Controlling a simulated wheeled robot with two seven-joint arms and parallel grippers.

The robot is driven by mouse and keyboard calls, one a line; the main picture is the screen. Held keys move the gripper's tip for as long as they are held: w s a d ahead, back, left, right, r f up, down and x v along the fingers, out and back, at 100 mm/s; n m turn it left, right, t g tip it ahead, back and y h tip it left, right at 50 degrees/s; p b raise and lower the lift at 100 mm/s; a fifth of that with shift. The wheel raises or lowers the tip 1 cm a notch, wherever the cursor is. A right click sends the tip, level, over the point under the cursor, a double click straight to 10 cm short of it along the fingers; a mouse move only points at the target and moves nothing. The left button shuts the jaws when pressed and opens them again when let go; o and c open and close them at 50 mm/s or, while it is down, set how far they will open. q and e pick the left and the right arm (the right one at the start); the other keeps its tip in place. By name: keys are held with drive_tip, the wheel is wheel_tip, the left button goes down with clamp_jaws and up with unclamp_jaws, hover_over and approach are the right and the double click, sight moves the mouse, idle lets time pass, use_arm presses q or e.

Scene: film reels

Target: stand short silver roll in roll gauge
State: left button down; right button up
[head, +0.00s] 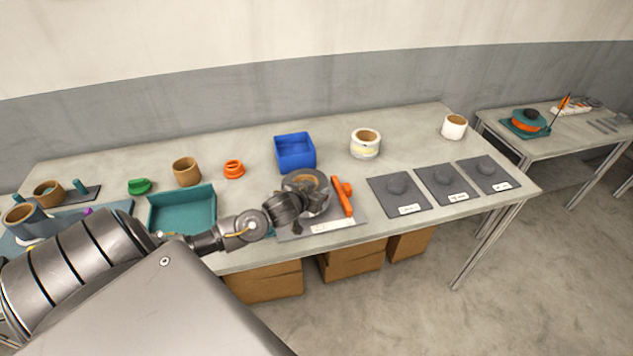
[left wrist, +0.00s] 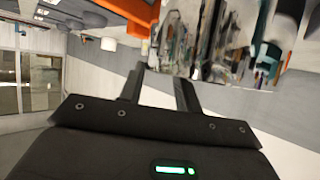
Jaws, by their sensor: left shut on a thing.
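The short silver roll (head: 321,186), shiny with a brown core, is at the roll gauge, a dark grey plate (head: 349,227) with an orange upright (head: 342,198) and a white label. My left gripper (head: 301,203) is shut on the roll's near side. The roll's core opening faces up; it is just left of the orange upright. I cannot tell whether it touches the plate. In the left wrist view the fingers (left wrist: 158,85) meet the roll's mirror-like side (left wrist: 222,40), with orange gauge part (left wrist: 128,10) beside it. My right gripper is not in view.
A teal tray (head: 182,232) lies left of the gauge and a blue bin (head: 295,167) behind it. A white-wrapped roll (head: 365,151), a brown roll (head: 187,181) and an orange ring (head: 234,169) stand farther back. Dark pads (head: 382,207) with knobs lie to the right.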

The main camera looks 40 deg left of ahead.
use_arm(q)
drive_tip(key=shift+r+p, duration=0.2)
drive_tip(key=shift+p, duration=0.15)
idle(0.7)
drive_tip(key=shift+f+b, duration=0.45)
drive_tip(key=shift+f, duration=0.35)
idle(0.5)
drive_tip(key=shift+r+p, duration=0.25)
drive_tip(key=shift+p, duration=0.05)
drive_tip(key=shift+r+p, duration=0.3)
drive_tip(key=shift+p, duration=0.05)
drive_tip(key=shift+r+p, duration=0.3)
drive_tip(key=shift+p, duration=0.1)
drive_tip(key=shift+p, duration=0.3)
idle(0.7)
drive_tip(key=shift+f+b, duration=0.45)
drive_tip(key=shift+f, duration=0.3)
idle(0.5)
